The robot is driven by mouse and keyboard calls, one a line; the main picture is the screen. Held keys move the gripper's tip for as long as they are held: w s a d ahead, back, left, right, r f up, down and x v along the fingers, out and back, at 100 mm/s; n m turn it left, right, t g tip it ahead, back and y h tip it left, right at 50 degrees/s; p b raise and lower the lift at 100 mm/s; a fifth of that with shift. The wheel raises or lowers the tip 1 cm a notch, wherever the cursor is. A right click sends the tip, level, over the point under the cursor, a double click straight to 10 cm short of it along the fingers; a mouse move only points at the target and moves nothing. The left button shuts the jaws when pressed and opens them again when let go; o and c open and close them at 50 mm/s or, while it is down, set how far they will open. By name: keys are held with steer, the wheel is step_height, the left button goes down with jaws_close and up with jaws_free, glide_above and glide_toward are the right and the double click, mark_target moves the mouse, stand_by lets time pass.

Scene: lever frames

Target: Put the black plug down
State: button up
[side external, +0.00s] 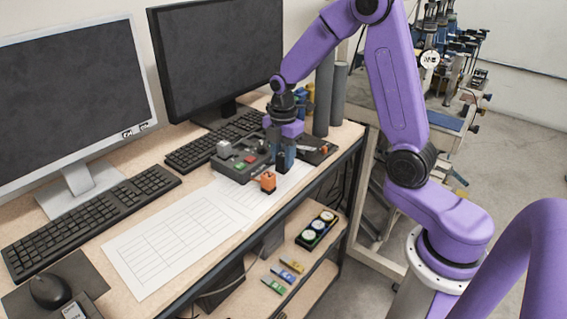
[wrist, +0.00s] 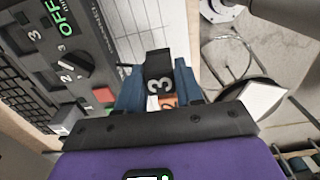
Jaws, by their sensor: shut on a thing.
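The control box has a knob (wrist: 74,66) and coloured buttons close to my gripper. A dark tray (side external: 320,152) lies to the right near the desk edge. Paper sheets (side external: 170,240) cover clear desk at the front left. Keyboards (side external: 85,220) and monitors stand behind.

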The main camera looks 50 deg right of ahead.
steer(key=shift+s+f, duration=0.1)
steer(key=shift+f, duration=1.15)
steer(key=shift+f, duration=0.15)
steer(key=o, duration=1)
